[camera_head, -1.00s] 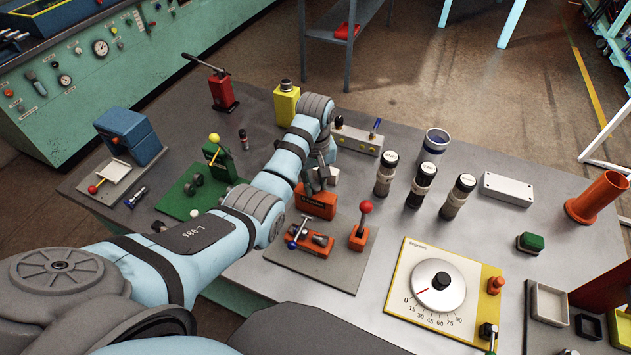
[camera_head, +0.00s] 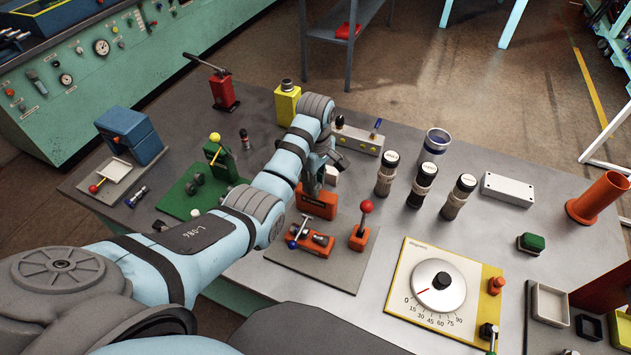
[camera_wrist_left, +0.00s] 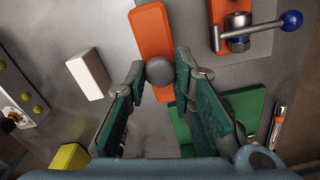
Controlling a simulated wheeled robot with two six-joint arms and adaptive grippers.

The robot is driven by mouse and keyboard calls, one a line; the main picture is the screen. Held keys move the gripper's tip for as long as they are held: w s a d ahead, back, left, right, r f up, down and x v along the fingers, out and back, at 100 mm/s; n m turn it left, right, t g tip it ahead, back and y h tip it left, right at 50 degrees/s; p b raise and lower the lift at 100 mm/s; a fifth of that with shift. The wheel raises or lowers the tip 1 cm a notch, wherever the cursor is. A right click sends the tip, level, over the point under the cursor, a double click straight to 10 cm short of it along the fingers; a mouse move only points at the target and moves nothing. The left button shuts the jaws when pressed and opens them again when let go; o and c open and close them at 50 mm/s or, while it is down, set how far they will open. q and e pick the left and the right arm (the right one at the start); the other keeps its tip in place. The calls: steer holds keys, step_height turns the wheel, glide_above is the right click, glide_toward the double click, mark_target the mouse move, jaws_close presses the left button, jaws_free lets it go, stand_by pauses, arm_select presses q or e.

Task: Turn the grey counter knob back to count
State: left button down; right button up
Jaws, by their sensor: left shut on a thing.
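The orange counter box (camera_head: 316,205) stands at the back of the grey plate in the head view. In the left wrist view the orange counter (camera_wrist_left: 151,28) runs from the top edge down between my fingers. Its round grey knob (camera_wrist_left: 160,72) sits between the fingertips of my left gripper (camera_wrist_left: 161,76), which is shut on it. In the head view my left gripper (camera_head: 317,178) reaches down over the counter and hides the knob. The counter's digits cannot be read. My right gripper is in neither view.
A white block (camera_head: 331,174) stands close behind the counter. The red-knobbed lever (camera_head: 364,216) and a blue-balled valve (camera_head: 300,235) are close in front. A green stand (camera_head: 218,158) is to the left. Several dark-and-tan cylinders (camera_head: 421,184) stand to the right.

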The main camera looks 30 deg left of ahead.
arm_select(q)
steer(key=shift+w+r, duration=0.1)
stand_by(0.3)
steer(key=c, duration=1.6)
jaws_free()
steer(key=shift+o, duration=1)
